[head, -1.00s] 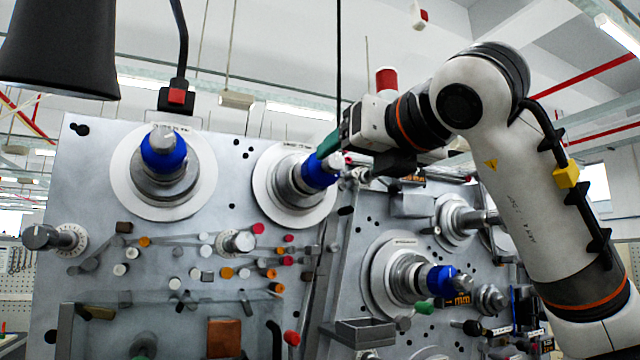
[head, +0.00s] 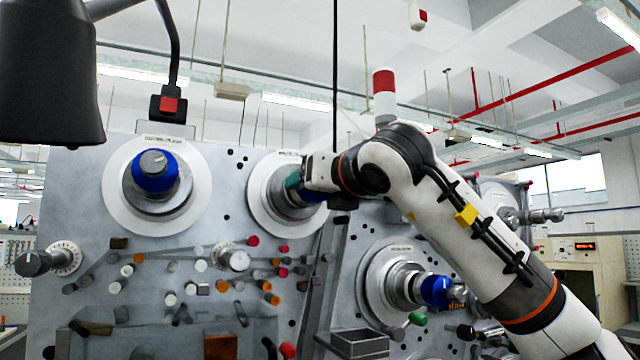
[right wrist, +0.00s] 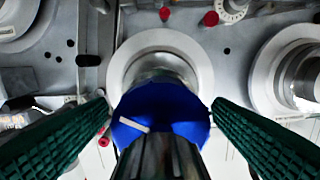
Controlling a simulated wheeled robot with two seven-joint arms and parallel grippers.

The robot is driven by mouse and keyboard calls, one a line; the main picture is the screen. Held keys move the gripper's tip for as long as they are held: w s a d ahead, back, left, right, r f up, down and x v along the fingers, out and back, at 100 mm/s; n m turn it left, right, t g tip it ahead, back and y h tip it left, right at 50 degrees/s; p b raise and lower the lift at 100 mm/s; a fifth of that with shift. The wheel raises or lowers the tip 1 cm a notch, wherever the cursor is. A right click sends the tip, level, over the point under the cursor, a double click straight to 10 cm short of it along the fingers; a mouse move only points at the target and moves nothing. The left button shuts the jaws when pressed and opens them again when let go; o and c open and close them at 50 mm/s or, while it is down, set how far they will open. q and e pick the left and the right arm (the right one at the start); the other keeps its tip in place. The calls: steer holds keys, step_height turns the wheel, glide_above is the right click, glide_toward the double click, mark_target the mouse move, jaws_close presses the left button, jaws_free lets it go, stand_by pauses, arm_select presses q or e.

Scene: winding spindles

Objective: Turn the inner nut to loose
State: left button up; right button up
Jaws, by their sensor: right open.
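My right gripper (head: 294,181) reaches in from the right to the upper middle spindle (head: 264,193). In the right wrist view its green ribbed fingers (right wrist: 161,108) are open, one on each side of the blue nut (right wrist: 160,98), with a gap showing at each side. A silver ridged end piece (right wrist: 158,158) of the spindle points at the camera, in front of the blue nut. In the head view the blue nut (head: 314,193) is mostly hidden by my gripper. My left gripper is not in view.
Another spindle with a blue nut (head: 155,172) stands at the upper left, and one with a blue nut (head: 435,291) at the lower right. Several rollers and small knobs cover the panel below. A dark lamp (head: 45,75) hangs at the upper left.

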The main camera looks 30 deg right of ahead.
steer(key=c, duration=1)
